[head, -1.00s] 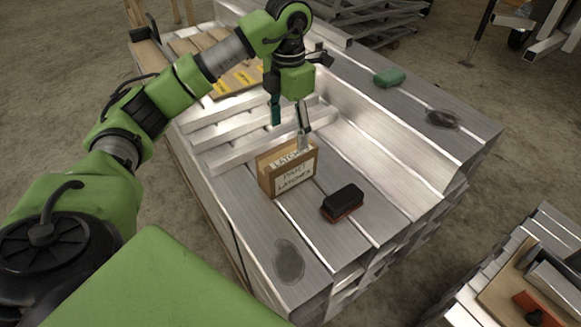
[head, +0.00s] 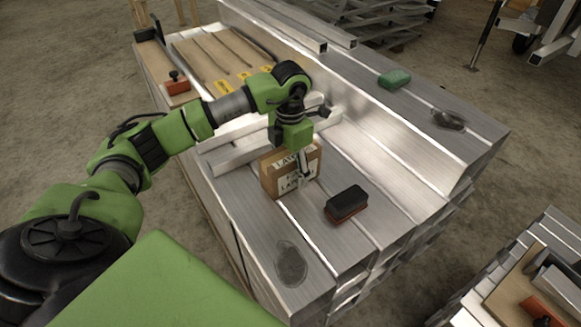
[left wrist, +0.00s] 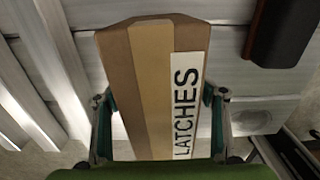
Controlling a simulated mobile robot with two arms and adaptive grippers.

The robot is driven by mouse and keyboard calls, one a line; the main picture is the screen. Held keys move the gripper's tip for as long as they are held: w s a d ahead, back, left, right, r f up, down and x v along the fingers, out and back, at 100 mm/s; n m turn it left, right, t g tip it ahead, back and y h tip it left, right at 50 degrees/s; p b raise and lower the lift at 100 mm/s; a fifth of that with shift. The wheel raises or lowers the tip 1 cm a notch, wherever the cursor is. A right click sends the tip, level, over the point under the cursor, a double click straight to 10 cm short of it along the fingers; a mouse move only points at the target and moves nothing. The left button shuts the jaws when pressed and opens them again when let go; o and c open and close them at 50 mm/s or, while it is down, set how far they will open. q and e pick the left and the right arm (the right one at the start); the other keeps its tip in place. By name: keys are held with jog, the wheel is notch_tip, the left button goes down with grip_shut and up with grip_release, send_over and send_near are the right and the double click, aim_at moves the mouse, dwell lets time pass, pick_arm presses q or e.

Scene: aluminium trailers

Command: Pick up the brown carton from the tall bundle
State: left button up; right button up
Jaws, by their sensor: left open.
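The brown carton (head: 271,176), with a white label reading LATCHES, stands upright on the stack of aluminium beams (head: 238,205). In the left wrist view the carton (left wrist: 140,75) fills the middle, its label to the right. My left gripper (head: 290,168) is over the carton and points down. Its fingers (left wrist: 158,98) are open, one on each side of the carton, with gaps showing beside it. In the head view one finger shows in front of the carton; the other is hidden. My right gripper is not in view.
A black and red block (head: 346,202) lies close to the right of the carton. A green block (head: 394,78) and a dark patch lie on the higher beams. Loose bars lie behind the carton. A wooden board (head: 215,58) with yellow tags lies at the back left.

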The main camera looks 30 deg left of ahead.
pick_arm(q)
jog(key=c, duration=1.6)
jog(key=shift+r, duration=0.1)
